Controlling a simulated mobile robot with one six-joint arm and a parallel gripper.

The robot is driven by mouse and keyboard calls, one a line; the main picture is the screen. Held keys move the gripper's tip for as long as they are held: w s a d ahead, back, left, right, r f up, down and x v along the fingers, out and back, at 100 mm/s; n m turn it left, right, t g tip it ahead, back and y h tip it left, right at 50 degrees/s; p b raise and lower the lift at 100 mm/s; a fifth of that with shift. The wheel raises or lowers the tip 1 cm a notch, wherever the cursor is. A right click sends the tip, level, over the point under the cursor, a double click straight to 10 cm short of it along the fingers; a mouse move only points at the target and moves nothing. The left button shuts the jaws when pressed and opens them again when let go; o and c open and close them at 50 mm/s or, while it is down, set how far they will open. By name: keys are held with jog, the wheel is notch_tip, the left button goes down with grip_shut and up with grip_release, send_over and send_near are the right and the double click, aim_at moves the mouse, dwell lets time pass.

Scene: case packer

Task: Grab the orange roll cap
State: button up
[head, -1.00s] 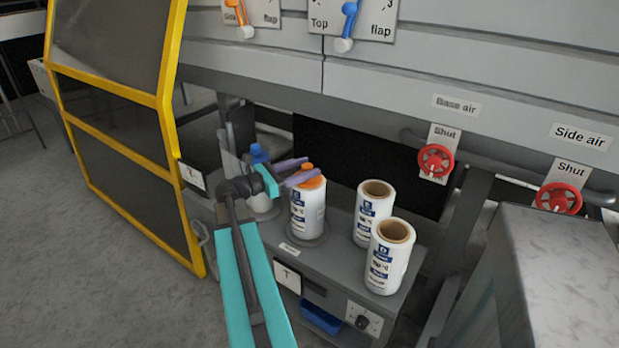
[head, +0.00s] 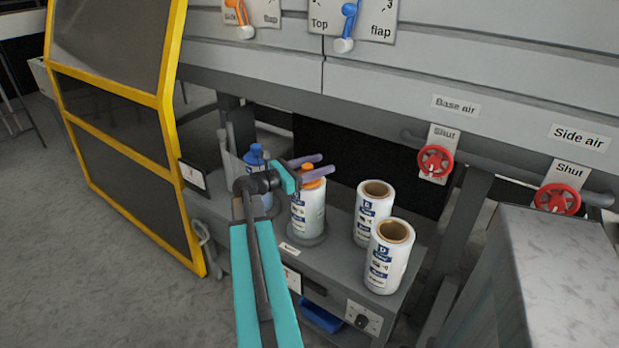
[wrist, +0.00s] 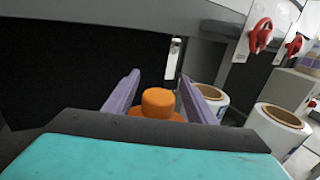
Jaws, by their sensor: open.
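The orange roll cap (head: 313,174) sits on top of a white roll (head: 308,207) with a blue label, which stands upright on a round base on the grey bench. In the wrist view the orange cap (wrist: 158,103) shows its knob between the two purple fingers, with its lower part partly hidden. My gripper (head: 316,165) is open, with its fingers at the height of the cap, one on each side of it in the wrist view. I cannot tell whether either finger touches the cap.
Two uncapped white rolls (head: 374,213) (head: 388,256) stand to the right on the bench (head: 335,262). A blue-capped roll (head: 254,158) stands behind my wrist at the left. A yellow-framed guard (head: 180,170) is at left. Red valve wheels (head: 435,161) (head: 557,199) are at right.

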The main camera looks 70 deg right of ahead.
jog(key=shift+c, duration=0.2)
jog(key=c, duration=1.2)
jog(key=shift+r, duration=0.2)
jog(key=shift+r, duration=1.7)
jog(key=a, duration=0.3)
jog(key=a+p, duration=0.1)
jog(key=a, duration=0.3)
jog(key=a+r, duration=0.1)
jog(key=a, duration=0.3)
jog(key=shift+r+p, duration=0.1)
jog(key=shift+p, duration=0.25)
jog(key=a+p, duration=0.1)
jog(key=p, duration=0.7)
jog(key=shift+a+r, duration=0.1)
jog(key=shift+a, duration=0.3)
